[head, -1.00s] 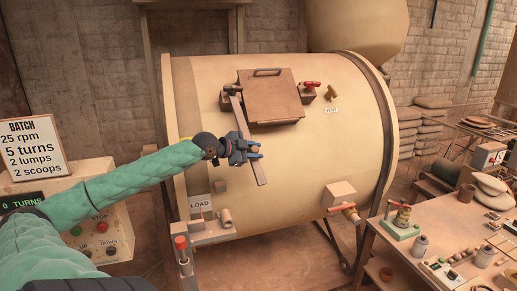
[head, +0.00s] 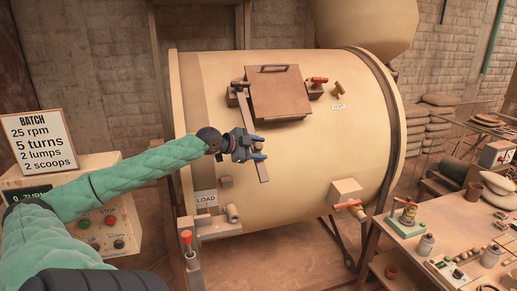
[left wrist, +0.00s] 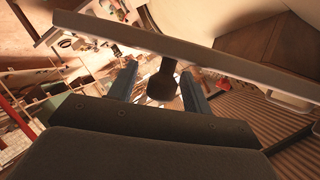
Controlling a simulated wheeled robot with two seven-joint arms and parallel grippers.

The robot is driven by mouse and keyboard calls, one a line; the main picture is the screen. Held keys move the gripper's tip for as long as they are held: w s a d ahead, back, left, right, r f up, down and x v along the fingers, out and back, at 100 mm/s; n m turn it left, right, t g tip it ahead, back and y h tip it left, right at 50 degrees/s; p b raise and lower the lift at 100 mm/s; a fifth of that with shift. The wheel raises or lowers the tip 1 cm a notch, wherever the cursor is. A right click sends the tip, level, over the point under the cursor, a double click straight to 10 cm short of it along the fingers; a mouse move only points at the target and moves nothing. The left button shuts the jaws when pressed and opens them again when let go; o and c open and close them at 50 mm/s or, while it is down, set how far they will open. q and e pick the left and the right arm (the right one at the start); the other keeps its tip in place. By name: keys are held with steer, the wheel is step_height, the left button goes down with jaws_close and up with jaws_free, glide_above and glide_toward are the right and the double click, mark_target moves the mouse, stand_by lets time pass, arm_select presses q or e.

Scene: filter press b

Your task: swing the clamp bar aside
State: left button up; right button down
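The clamp bar (head: 248,115) is a long flat strip on the front of the cream drum (head: 310,160). It runs from a dark pivot at the left of the brown hatch cover (head: 290,92) down past the cover's lower left. My left gripper (head: 257,147) is at the bar's lower half. In the left wrist view the bar (left wrist: 200,50) crosses the picture, and a dark knob (left wrist: 163,85) on it stands between my two blue fingers (left wrist: 160,88). The fingers are spread, with a gap showing on the knob's left; contact on its right is unclear. My right gripper is not in view.
A red-handled clamp (head: 317,83) sits at the cover's right. A LOAD sign (head: 206,198) and a bracket are below left. A control box (head: 100,215) stands left, a cluttered bench (head: 420,225) right. The drum front below the bar is mostly clear.

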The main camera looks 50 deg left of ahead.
arm_select(q)
steer(key=shift+s+a+r+b, duration=0.1)
steer(key=shift+s+r+b, duration=0.05)
steer(key=shift+s+b, duration=0.3)
steer(key=b+v, duration=0.3)
steer(key=v, duration=0.4)
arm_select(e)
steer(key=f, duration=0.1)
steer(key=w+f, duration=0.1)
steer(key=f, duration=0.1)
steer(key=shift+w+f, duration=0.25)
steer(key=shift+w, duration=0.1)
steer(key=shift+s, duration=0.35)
